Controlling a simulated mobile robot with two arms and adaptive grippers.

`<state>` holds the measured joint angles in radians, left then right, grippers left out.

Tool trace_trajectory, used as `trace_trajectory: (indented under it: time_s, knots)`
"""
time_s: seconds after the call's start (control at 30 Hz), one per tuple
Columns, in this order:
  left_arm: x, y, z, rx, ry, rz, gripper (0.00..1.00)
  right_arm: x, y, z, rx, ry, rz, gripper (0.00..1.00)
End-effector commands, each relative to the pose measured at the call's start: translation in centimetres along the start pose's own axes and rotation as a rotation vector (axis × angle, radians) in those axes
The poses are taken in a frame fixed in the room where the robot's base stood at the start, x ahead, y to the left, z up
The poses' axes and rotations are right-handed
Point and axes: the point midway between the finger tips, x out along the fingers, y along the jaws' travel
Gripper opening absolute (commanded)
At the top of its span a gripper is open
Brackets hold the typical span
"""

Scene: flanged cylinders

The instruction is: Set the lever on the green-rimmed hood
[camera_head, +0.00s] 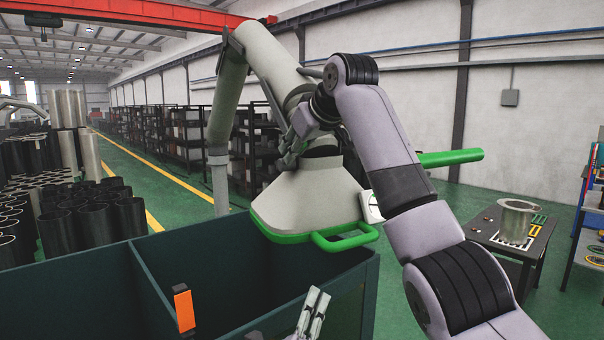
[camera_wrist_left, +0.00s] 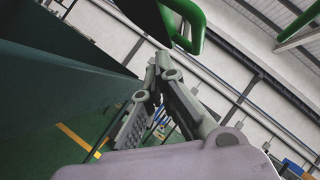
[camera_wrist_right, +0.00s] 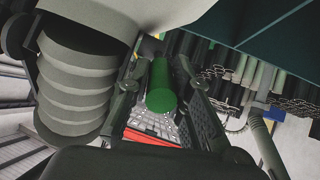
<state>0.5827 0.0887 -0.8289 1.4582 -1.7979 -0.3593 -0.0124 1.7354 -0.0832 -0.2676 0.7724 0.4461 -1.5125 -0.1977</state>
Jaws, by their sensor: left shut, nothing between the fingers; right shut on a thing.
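The pale hood (camera_head: 312,192) with a green rim and a green loop handle (camera_head: 345,238) hangs on its jointed duct above the dark green bin. A white plate with a dark mark (camera_head: 371,206) is on its right side. A thick green bar (camera_head: 452,157) sticks out right, partly behind my right arm; where it joins is hidden. My right gripper (camera_head: 290,150) is beside the duct's neck. In the right wrist view it is shut on a green cylinder (camera_wrist_right: 161,92), seen nearly end-on. My left gripper (camera_head: 314,308) is shut and empty, below the loop handle, which its wrist view also shows (camera_wrist_left: 185,22).
The dark green bin (camera_head: 110,290) has a divider with an orange marker (camera_head: 184,307). Dark and metal cylinders (camera_head: 95,215) stand at the left. A table with a flanged cylinder (camera_head: 517,218) stands at the right. The ribbed duct (camera_wrist_right: 75,75) is close to my right gripper.

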Motion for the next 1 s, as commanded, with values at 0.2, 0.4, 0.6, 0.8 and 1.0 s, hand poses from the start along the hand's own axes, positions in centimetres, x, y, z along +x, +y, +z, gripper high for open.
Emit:
trace_trajectory:
  time_s: [0.2,0.4,0.6,0.8,1.0]
  knots:
    - [3.9,-8.2,6.7,0.146,-0.129,-0.207,0.0,0.0,0.0,0.0,0.0,0.002,0.001,0.0]
    - [5.0,-9.3,10.6,0.112,-0.223,-0.233,0.0,0.0,0.0,0.0,0.0,0.001,0.001,0.0]
    - [7.3,-10.0,11.4,0.107,-0.232,-0.235,0.0,0.0,0.0,-0.1,-0.001,0.001,0.001,0.0]
    - [11.3,-11.0,12.3,0.108,-0.232,-0.235,0.0,0.0,0.0,-0.1,-0.001,0.002,0.001,0.0]
    - [14.8,-11.8,13.1,0.107,-0.231,-0.233,0.0,0.0,0.0,-0.1,-0.001,0.002,0.001,0.0]
